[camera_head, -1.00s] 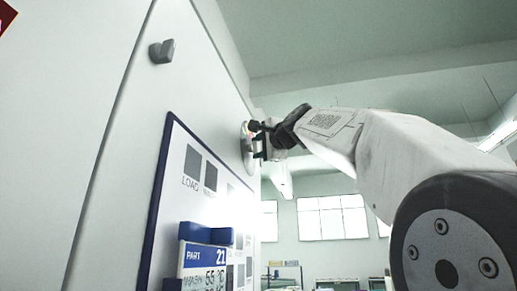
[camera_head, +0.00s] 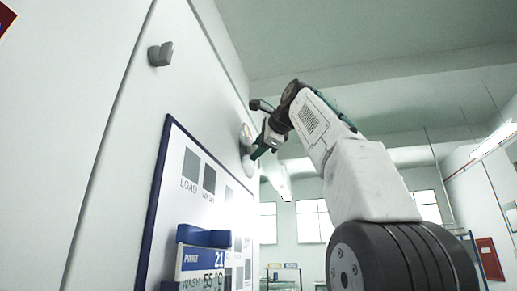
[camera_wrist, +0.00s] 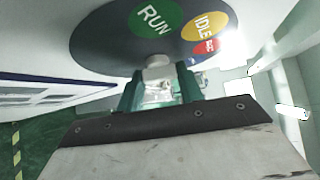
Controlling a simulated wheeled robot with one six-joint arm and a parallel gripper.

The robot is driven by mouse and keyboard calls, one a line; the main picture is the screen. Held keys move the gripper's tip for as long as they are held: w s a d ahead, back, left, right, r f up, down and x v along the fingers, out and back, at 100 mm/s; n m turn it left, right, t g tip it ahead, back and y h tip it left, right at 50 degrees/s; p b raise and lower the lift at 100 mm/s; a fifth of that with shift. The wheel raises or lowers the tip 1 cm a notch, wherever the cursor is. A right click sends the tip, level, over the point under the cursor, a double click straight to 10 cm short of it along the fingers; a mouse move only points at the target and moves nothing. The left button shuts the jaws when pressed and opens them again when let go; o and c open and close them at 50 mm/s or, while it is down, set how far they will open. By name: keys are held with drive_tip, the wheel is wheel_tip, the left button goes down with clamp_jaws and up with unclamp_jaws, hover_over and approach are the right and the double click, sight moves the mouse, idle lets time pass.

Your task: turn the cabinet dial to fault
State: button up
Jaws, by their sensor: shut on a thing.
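The cabinet dial (camera_head: 245,132) is a round plate on the pale cabinet face, seen nearly edge-on in the head view. In the wrist view its dark plate (camera_wrist: 105,42) carries a green RUN patch (camera_wrist: 156,17), a yellow IDLE patch (camera_wrist: 206,24), a red patch (camera_wrist: 204,47) with lettering too small to read surely, and a bit of blue. My gripper (camera_wrist: 160,92) is shut on the pale dial knob (camera_wrist: 157,68), below the plate's centre in that view. In the head view my gripper (camera_head: 257,152) slants down to the dial. The knob's pointing direction is unclear.
The cabinet face (camera_head: 110,110) fills the left, with a grey handle (camera_head: 161,54). A blue-framed board (camera_head: 163,170) with cards hangs below the dial, and a blue-and-white part sign (camera_head: 203,250) is in front. Open room lies right of my arm.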

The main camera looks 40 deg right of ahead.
idle(0.4)
drive_tip(key=o, duration=1)
drive_tip(key=shift+a, duration=0.1)
drive_tip(key=v, duration=0.7)
drive_tip(key=shift+s, duration=0.3)
